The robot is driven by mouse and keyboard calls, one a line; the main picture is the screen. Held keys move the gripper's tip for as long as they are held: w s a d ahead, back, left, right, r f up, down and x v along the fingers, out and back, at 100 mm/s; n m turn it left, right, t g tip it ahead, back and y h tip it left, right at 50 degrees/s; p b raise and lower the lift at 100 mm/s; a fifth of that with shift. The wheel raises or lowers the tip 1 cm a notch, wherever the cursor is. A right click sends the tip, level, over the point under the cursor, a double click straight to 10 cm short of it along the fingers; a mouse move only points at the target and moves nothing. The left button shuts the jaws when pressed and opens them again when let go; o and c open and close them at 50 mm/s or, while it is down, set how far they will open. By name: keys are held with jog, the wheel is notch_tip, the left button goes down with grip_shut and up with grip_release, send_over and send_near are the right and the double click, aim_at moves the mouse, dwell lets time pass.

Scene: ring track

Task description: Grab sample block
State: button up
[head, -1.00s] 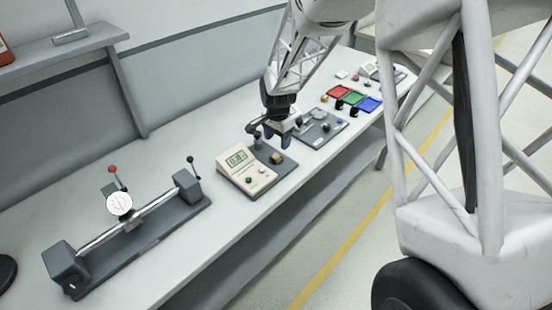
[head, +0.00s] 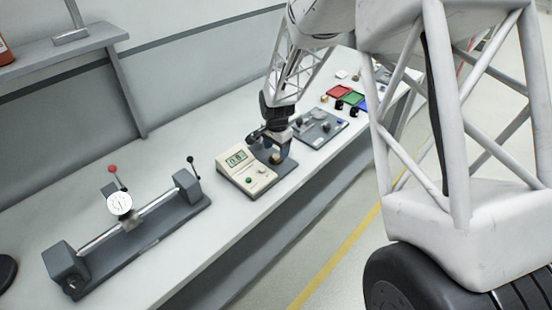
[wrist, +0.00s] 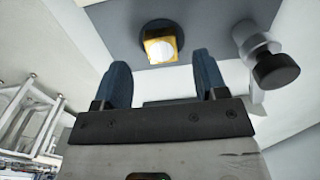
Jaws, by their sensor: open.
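The sample block (wrist: 161,47) is a small brass-coloured piece with a bright face, on a dark round seat on a grey base plate (wrist: 110,25). In the wrist view it lies beyond my gripper (wrist: 180,75), in line with the gap between the two blue fingers. The fingers are apart with nothing between them. In the head view my gripper (head: 277,153) is low over the grey plate beside the cream meter (head: 246,172) with a green display. The block (head: 276,159) is mostly hidden there by the fingers.
A post with a black knob (wrist: 277,70) stands to the right of the block in the wrist view. A dial gauge bench (head: 130,222) stands on the left of the workbench. A grey plate with parts (head: 320,127) and coloured trays (head: 352,97) lie farther back.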

aim_at(276, 156)
jog(key=shift+a+f, duration=0.1)
jog(key=shift+f, duration=1.6)
jog(key=c, duration=1.2)
jog(key=shift+r, duration=0.15)
jog(key=shift+r, duration=0.7)
notch_tip(276, 156, up, 2)
jog(key=shift+r, duration=0.15)
jog(key=s+d, duration=0.1)
jog(key=s, duration=0.4)
jog(key=s+d, duration=0.1)
jog(key=s, duration=0.4)
jog(key=s+d+r, duration=0.1)
jog(key=s, duration=0.4)
jog(key=shift+s+d, duration=0.2)
jog(key=shift+s, duration=0.05)
